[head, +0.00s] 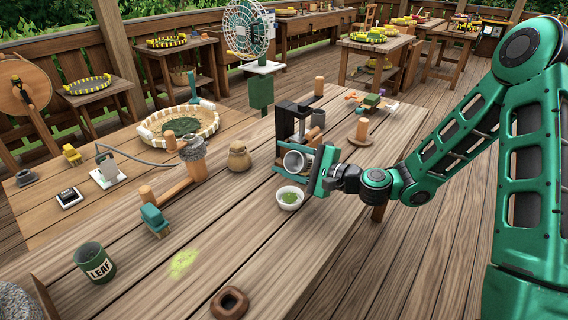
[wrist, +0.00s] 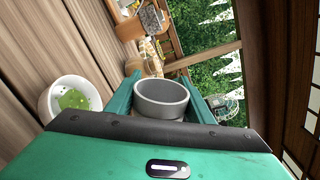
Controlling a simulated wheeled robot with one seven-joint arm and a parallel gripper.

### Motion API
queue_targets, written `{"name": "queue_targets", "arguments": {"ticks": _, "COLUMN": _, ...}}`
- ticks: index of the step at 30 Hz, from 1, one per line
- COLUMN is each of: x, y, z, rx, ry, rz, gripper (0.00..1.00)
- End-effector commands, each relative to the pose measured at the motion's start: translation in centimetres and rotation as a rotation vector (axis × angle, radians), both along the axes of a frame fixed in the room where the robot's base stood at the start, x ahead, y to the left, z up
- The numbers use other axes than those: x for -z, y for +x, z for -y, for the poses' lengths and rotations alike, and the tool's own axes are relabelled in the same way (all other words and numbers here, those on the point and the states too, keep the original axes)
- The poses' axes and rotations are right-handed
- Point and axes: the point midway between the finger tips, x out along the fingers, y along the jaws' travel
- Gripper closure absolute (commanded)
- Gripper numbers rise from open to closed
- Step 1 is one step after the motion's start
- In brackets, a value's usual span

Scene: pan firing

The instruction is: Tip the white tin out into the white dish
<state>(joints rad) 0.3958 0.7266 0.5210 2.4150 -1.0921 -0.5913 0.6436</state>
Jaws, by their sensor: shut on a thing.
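My gripper (head: 318,168) is shut on the white tin (head: 297,161) and holds it above the table. The tin lies tipped on its side, its open mouth facing left in the head view. In the wrist view the tin (wrist: 162,98) sits between the two green fingers, and the part of its inside that shows is bare grey. The white dish (head: 290,203) stands upright on the table just below the tin, with green stuff inside. It also shows at the left in the wrist view (wrist: 52,97), green in its bottom.
A black frame (head: 287,122) with wooden parts stands just behind the tin. A small sack (head: 239,158) and a wooden-handled tool (head: 178,190) are to the left. Green powder (head: 185,262) lies on the planks. A LEAF can (head: 95,263) stands front left. The front middle is mostly clear.

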Motion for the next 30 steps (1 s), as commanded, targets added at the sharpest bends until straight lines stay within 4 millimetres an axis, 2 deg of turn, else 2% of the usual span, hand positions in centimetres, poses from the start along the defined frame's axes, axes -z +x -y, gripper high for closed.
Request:
{"name": "queue_targets", "arguments": {"ticks": 11, "x": -1.3, "y": 0.3, "z": 0.2, "rx": 0.002, "ry": 0.27, "rz": -0.343, "gripper": 0.79}}
{"name": "queue_targets", "arguments": {"ticks": 24, "x": -1.2, "y": -0.1, "z": -0.1, "rx": 0.001, "ry": 0.608, "rz": -0.776, "gripper": 0.79}}
{"name": "queue_targets", "arguments": {"ticks": 26, "x": -1.1, "y": -0.2, "z": -0.1, "rx": 0.001, "ry": 0.647, "rz": -0.826, "gripper": 0.79}}
{"name": "queue_targets", "arguments": {"ticks": 30, "x": -2.5, "y": -0.2, "z": -0.1, "rx": 0.0, "ry": 0.65, "rz": -0.827, "gripper": 0.79}}
